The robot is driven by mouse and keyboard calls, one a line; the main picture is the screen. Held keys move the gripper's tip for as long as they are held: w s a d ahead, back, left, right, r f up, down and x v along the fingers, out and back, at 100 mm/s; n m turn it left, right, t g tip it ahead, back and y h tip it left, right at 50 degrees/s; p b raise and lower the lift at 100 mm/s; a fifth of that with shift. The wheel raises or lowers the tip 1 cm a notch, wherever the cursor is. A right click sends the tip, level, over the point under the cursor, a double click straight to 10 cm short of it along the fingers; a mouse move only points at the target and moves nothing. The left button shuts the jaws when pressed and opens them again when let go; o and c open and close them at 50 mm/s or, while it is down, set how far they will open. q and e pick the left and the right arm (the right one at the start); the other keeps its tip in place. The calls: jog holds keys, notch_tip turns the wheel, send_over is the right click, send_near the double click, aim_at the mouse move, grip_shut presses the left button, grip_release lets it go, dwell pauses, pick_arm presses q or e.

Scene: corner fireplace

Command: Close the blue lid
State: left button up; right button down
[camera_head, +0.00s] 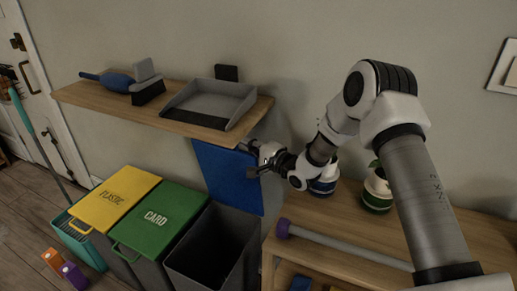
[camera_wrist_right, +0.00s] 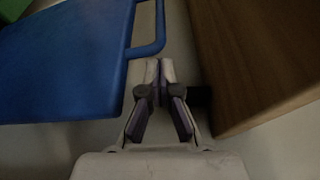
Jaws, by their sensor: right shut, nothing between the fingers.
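The blue lid (camera_head: 225,178) stands raised, near upright, against the wall behind an open dark grey bin (camera_head: 212,250). The lid fills the left of the right wrist view (camera_wrist_right: 65,60), with its blue loop handle (camera_wrist_right: 158,38) at its right edge. My right gripper (camera_head: 254,172) is shut and empty, in front of the lid's right part in the head view. In the right wrist view its fingertips (camera_wrist_right: 160,70) are just below the handle; I cannot tell whether they touch it. My left gripper is not in view.
A yellow-lidded bin (camera_head: 115,195) and a green-lidded bin (camera_head: 160,220) stand closed to the left. A wooden shelf (camera_head: 190,128) with a dustpan (camera_head: 210,103) is above the lid. A wooden table (camera_head: 330,213) with pots is close on the right.

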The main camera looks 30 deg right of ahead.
aim_at(236, 152)
jog(key=shift+x, duration=0.8)
jog(key=shift+a, duration=0.1)
jog(key=shift+n, duration=0.7)
jog(key=s+a+b, duration=0.1)
jog(key=s+a+f+b, duration=0.1)
jog(key=s+a, duration=0.1)
jog(key=shift+a, duration=0.45)
